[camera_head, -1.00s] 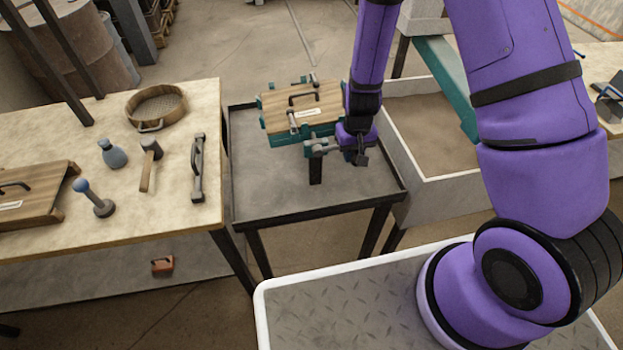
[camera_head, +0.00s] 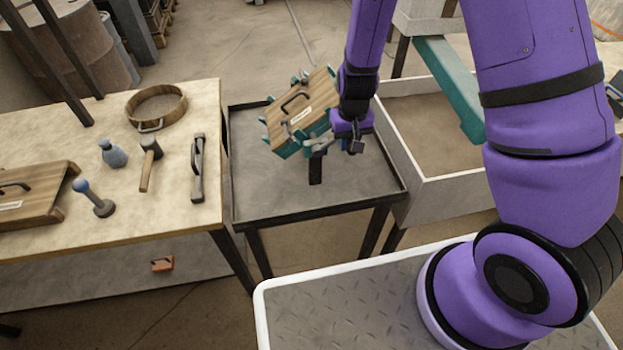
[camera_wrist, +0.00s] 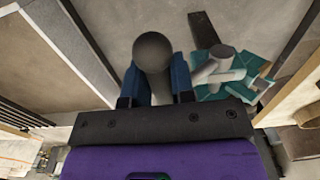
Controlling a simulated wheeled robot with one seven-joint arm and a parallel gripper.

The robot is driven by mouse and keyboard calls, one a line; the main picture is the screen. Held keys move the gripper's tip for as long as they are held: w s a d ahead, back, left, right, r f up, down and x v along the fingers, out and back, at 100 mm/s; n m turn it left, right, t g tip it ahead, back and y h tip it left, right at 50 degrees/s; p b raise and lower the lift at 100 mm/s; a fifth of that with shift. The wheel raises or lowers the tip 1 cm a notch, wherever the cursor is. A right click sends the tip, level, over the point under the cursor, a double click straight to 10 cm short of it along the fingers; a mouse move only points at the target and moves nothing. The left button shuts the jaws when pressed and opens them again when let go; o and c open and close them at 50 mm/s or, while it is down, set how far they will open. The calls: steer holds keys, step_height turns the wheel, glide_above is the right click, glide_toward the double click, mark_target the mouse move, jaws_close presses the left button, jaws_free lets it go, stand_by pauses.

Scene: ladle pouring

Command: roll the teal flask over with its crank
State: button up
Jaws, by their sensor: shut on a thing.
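The teal flask (camera_head: 289,151) stands tilted over the dark tray table in the head view, on a short black post (camera_head: 316,170). A wooden board (camera_head: 318,92) with a black handle covers its upper face, which slopes down to the left. My gripper (camera_head: 349,143) is at the flask's right side, at the crank (camera_head: 318,147). In the wrist view my gripper's blue fingers (camera_wrist: 156,88) are shut around the crank's grey round-ended knob (camera_wrist: 152,52). The grey crank shaft (camera_wrist: 217,66) and part of the teal flask (camera_wrist: 243,79) show to its right.
The dark tray table (camera_head: 255,205) is otherwise bare. A sand bin (camera_head: 440,180) with a teal beam (camera_head: 450,85) stands close at right.

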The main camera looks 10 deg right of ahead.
steer(key=shift+a+r, duration=1.65)
steer(key=shift+a, duration=3.35)
steer(key=a+f, duration=0.5)
steer(key=a, duration=0.1)
steer(key=shift+s+f, duration=0.25)
steer(key=shift+f, duration=0.05)
steer(key=shift+a+f, duration=0.2)
steer(key=shift+f, duration=0.65)
steer(key=shift+a+f, duration=0.15)
steer(key=shift+f, duration=0.65)
steer(key=o, duration=1.1)
steer(key=shift+r, duration=0.15)
steer(key=shift+s+d+r, duration=0.1)
steer(key=shift+s+r, duration=0.35)
steer(key=shift+r, duration=0.7)
steer(key=shift+s+a+r, duration=0.1)
steer(key=shift+s+r, duration=0.35)
steer(key=shift+r, duration=0.65)
steer(key=shift+s+d+r, duration=0.1)
steer(key=shift+s+r, duration=0.35)
steer(key=shift+r, duration=0.7)
